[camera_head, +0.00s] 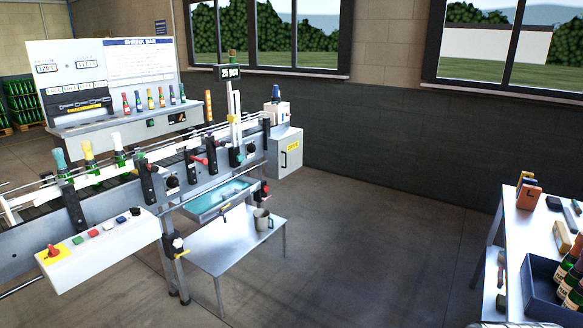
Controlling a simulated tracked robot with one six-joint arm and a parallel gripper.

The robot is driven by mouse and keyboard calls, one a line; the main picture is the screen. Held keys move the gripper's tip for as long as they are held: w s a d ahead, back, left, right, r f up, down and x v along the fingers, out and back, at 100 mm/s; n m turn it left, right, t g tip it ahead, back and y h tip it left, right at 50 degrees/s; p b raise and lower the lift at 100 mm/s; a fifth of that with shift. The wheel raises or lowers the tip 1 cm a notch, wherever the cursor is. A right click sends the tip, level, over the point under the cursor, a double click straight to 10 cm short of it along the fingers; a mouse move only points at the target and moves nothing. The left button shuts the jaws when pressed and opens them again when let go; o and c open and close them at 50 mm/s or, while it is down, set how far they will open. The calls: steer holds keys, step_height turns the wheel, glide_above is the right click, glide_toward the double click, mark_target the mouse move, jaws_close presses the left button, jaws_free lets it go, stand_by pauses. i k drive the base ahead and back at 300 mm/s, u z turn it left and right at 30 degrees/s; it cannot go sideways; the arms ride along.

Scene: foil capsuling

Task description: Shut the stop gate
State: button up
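A conveyor line (110,192) with guide rails runs from the lower left towards the middle. Green bottles with a cyan cap (60,160), a yellow cap (88,151) and a white cap (117,142) stand on it in a row. A red handle (199,160) sticks out of the rail side farther along, among black clamps. An upright orange piece (208,104) stands behind the rail. I cannot tell which part is the stop gate, nor whether it is open or shut. My gripper is not in view.
A control box (100,250) with a red knob and buttons fronts the conveyor. A blue tray (222,198) hangs below; a low table (225,251) holds a mug (262,220). A workbench (528,232) with a bottle crate (541,286) stands right. The middle floor is clear.

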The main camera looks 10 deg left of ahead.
mark_target(204, 162)
steer(key=u, duration=0.6)
steer(key=i, duration=0.95)
steer(key=u, duration=1.15)
steer(key=i, duration=2.6)
steer(key=z, duration=0.65)
